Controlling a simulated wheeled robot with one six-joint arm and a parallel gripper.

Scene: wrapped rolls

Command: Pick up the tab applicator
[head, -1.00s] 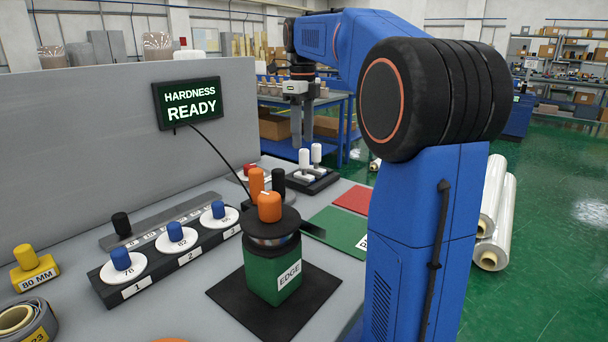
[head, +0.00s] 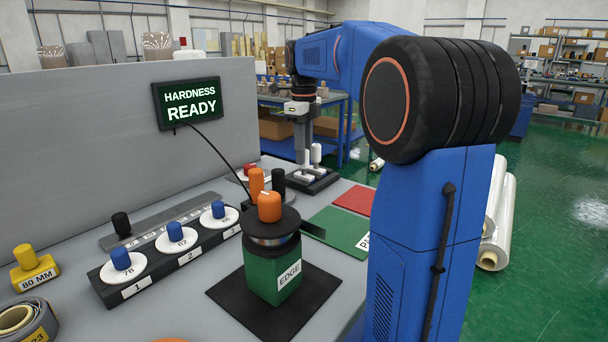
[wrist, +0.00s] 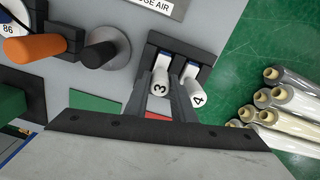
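No object in view is labelled as the tab applicator. Two white-topped upright pieces, marked 3 (wrist: 159,87) and 4 (wrist: 197,98), stand in a black holder (head: 322,184) on the grey bench. Piece 4 also shows in the head view (head: 316,153). My gripper (wrist: 161,84) points down over the holder, its fingers on either side of piece 3, with one finger between the two pieces. The fingers look open; no firm grip is visible. In the head view my gripper (head: 302,157) hides most of piece 3.
An orange-handled tool (head: 269,207) stands on the green EDGE block (head: 272,275). Blue-knobbed white discs sit on a black rack (head: 166,265). Green (head: 340,230) and red (head: 352,197) mats lie nearer; wrapped rolls (wrist: 290,100) are beyond the bench.

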